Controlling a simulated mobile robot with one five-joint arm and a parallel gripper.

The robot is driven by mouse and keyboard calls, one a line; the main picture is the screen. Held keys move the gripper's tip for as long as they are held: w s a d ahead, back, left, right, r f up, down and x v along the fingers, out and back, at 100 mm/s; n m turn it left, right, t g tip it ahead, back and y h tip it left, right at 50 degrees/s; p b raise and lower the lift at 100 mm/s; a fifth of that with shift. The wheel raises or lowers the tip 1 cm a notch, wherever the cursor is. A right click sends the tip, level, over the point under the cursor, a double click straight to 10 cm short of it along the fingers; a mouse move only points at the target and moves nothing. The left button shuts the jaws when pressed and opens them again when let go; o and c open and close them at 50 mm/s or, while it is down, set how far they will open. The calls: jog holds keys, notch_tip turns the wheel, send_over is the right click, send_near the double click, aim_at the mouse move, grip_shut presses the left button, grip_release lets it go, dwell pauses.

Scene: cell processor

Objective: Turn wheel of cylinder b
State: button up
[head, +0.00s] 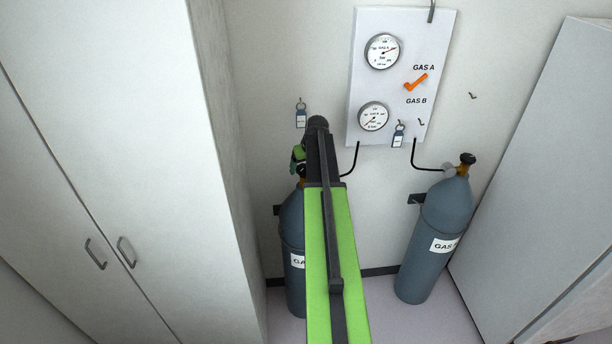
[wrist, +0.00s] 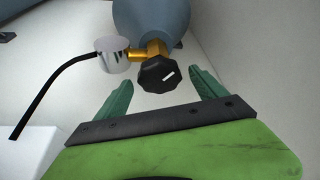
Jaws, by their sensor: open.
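In the wrist view, a black valve wheel (wrist: 154,76) with a white mark sits on a brass valve (wrist: 153,49) at the neck of a grey-blue cylinder (wrist: 152,18). My gripper (wrist: 162,80) is open, with one green finger on each side of the wheel and visible gaps; it holds nothing. In the head view, my gripper (head: 298,155) is at the top of the left cylinder (head: 292,225), whose wheel and label are partly hidden by my arm. The right cylinder (head: 447,206) has a black wheel (head: 467,158); its label's letter is not clear.
A wall panel (head: 400,25) carries two gauges, an orange lever (head: 415,83) and the words GAS A and GAS B. A black hose (wrist: 50,91) leaves the regulator (wrist: 112,55) beside the wheel. Tall white cabinets (head: 110,120) stand left, a pale panel (head: 545,170) right.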

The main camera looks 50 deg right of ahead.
jog(key=shift+c, duration=0.3)
jog(key=c, duration=1.2)
jog(key=shift+d, duration=0.15)
jog(key=shift+c, duration=0.6)
jog(key=shift+a+m, duration=0.2)
jog(key=shift+m, duration=0.2)
jog(key=m+h, duration=0.1)
jog(key=m, duration=0.2)
jog(key=shift+w+a+g, duration=0.1)
jog(key=shift+g, duration=0.3)
jog(key=m+g+h, duration=0.1)
jog(key=m, duration=0.3)
jog(key=shift+w+m, duration=0.1)
jog(key=shift+m, duration=0.3)
jog(key=shift+m+g+h, duration=0.3)
jog(key=shift+m+g, duration=0.3)
jog(key=shift+m, duration=0.3)
